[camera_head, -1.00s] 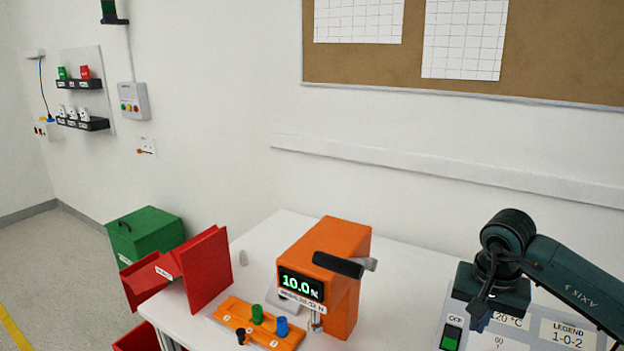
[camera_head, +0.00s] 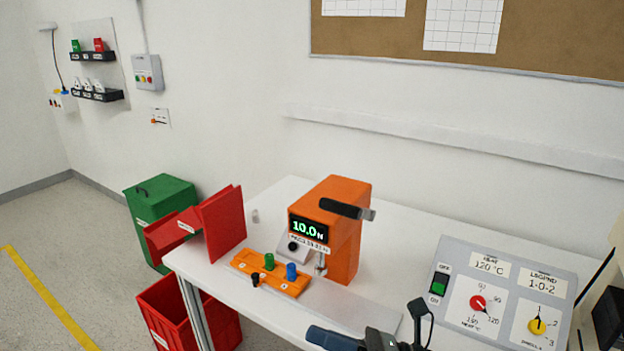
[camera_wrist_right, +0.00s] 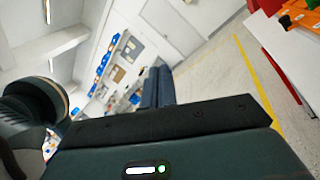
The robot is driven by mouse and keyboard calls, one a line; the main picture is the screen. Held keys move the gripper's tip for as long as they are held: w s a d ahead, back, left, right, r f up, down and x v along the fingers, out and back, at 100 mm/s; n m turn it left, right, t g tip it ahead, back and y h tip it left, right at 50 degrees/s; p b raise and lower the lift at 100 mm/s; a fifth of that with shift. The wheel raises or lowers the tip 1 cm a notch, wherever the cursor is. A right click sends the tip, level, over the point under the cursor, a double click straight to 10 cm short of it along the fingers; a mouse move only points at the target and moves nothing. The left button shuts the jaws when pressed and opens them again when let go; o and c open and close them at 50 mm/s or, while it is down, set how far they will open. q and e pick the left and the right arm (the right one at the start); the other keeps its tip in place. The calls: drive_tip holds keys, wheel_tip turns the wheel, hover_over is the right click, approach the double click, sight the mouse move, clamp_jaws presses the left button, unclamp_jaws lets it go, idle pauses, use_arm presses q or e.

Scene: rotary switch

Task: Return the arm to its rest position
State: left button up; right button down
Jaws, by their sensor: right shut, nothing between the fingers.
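My right gripper (camera_head: 318,336) shows at the bottom edge of the head view, low in front of the table, with its dark blue fingers pointing left. It is shut and empty. In the right wrist view its fingers (camera_wrist_right: 158,88) lie together with nothing between them. The grey control panel (camera_head: 455,262) stands at the right end of the table, clear of the gripper. It carries a red rotary knob (camera_head: 478,303), a yellow rotary knob (camera_head: 537,326) and a green rocker switch (camera_head: 438,285). My left gripper is not in view.
Another red bin (camera_head: 170,315) and a green bin (camera_head: 165,205) stand lower left. The wrist view shows open floor (camera_wrist_right: 215,75).

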drive_tip(key=d+f+m+t+h, duration=0.4)
drive_tip(key=f+m+t+h, duration=0.15)
drive_tip(key=m, duration=0.85)
drive_tip(key=d+f+m+t+h, duration=0.4)
drive_tip(key=d+m+t+h, duration=0.15)
drive_tip(key=m, duration=0.85)
drive_tip(key=s+d+f+m+g+h, duration=0.3)
drive_tip(key=s+f+m+g, duration=0.3)
drive_tip(key=s+f+m, duration=0.4)
wheel_tip(320, 180, down, 2)
drive_tip(key=shift+f+m+h+p, duration=0.1)
drive_tip(key=shift+m+h+p, duration=0.3)
drive_tip(key=shift+m+h, duration=0.6)
drive_tip(key=shift+s, duration=0.1)
